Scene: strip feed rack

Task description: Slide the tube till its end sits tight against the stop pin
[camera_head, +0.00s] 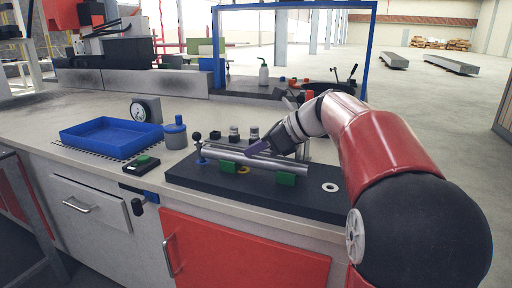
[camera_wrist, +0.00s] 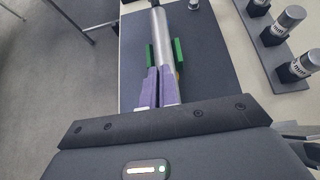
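My gripper (camera_head: 254,149) is at the tube's middle from above. Its purple fingertips (camera_wrist: 159,72) are close together over the tube in the wrist view; whether they clamp it is unclear.
Several labelled cylinders (camera_wrist: 285,22) stand in a row behind the tube. A blue tray (camera_head: 112,138), a dial gauge (camera_head: 140,111) and a blue-grey canister (camera_head: 175,133) stand to the left. A white ring (camera_head: 330,187) lies on the plate's right part, which is otherwise clear.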

